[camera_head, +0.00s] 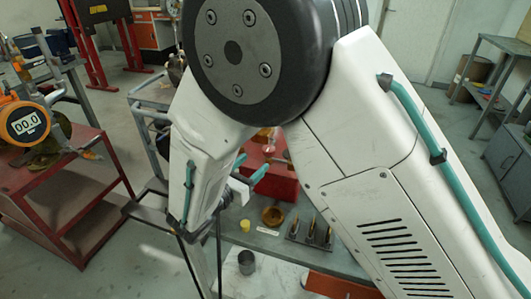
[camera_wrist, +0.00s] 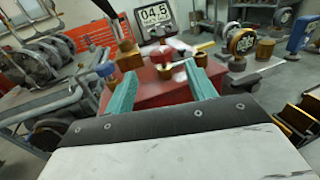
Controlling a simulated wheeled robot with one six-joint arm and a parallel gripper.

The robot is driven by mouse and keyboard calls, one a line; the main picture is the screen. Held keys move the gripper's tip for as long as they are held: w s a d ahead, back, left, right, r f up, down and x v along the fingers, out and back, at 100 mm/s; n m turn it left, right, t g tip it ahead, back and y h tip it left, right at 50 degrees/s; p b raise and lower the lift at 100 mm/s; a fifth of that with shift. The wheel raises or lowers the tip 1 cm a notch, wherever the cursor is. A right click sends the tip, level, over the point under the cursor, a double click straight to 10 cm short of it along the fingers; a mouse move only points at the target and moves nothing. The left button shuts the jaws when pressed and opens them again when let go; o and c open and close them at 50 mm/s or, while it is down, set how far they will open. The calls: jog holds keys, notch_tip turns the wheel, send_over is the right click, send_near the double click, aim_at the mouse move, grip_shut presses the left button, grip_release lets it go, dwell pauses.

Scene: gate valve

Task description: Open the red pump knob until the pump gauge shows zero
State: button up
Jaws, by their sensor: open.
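In the wrist view, a red knob (camera_wrist: 162,55) stands on top of a red box-shaped pump (camera_wrist: 150,92), ahead of and between my fingertips. My gripper (camera_wrist: 160,78) is open, with one teal finger on each side and nothing held. I cannot tell whether a finger touches the knob. A dark-framed gauge (camera_wrist: 155,14) behind the knob reads 04.5. In the head view, my gripper (camera_head: 251,166) reaches toward the red pump (camera_head: 278,183) on the bench, and my arm hides much of this area.
An orange gauge (camera_head: 25,123) reading 00.0 stands on a red cart (camera_head: 75,185) at the left. On the bench are a metal cup (camera_head: 247,262), a yellow piece (camera_head: 245,225) and a rack with several pointed tools (camera_head: 310,233).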

aim_at(265, 153)
jog(key=x, duration=0.7)
jog(key=shift+d, duration=0.1)
jog(key=c, duration=1)
